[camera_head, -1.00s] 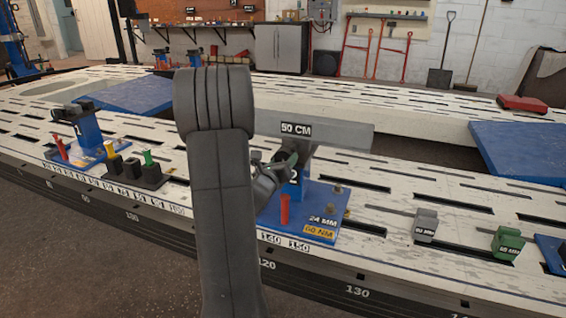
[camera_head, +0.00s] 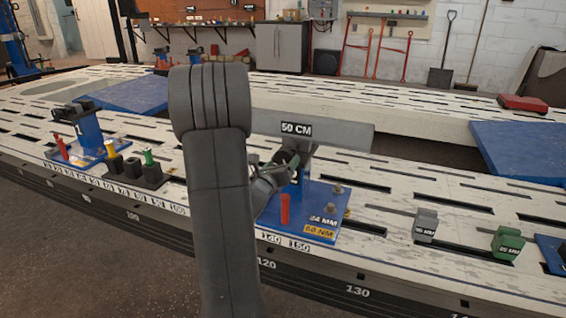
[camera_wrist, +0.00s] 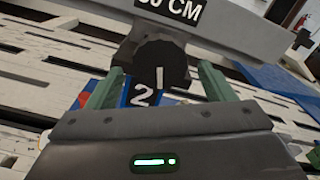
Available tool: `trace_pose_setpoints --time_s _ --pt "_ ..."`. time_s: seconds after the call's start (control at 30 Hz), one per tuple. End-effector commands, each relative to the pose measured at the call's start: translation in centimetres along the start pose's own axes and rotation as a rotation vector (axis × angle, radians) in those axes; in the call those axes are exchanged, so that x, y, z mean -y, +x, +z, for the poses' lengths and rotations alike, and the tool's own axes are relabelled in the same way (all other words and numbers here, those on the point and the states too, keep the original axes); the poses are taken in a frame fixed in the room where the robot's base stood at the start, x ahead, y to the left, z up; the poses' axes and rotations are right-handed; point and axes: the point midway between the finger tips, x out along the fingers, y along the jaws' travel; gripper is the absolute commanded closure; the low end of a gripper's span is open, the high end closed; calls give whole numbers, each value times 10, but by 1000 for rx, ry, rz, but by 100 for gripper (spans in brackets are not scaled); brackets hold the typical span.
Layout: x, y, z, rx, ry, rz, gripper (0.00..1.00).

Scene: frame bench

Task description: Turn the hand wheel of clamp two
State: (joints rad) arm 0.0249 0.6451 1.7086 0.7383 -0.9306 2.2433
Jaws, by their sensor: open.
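Clamp two stands on a blue base plate (camera_head: 318,211) on the bench, under a grey beam marked 50 CM (camera_head: 345,132). In the wrist view, its hand wheel (camera_wrist: 158,62) is a dark round knob with a white upright mark, above the blue "2" label (camera_wrist: 143,95). My gripper (camera_wrist: 160,70) is open, its green fingers to the left and right of the hand wheel. A gap shows on each side, though contact cannot be ruled out. In the head view, my gripper (camera_head: 289,160) is at the clamp's head and hides most of the wheel.
A red pin (camera_head: 285,209) stands on the front of the base plate. Clamp one (camera_head: 88,130) and a black holder with coloured pieces (camera_head: 135,171) are left of my arm. Grey (camera_head: 425,226) and green (camera_head: 508,243) blocks are to the right. Slots cross the bench top.

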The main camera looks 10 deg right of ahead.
Motion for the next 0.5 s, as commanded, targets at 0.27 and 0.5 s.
trace_pose_setpoints --time_s 0.27,0.5 --pt "0 -64 2 0 -2 5 24" --pt "-1 -107 0 -1 0 5 24"
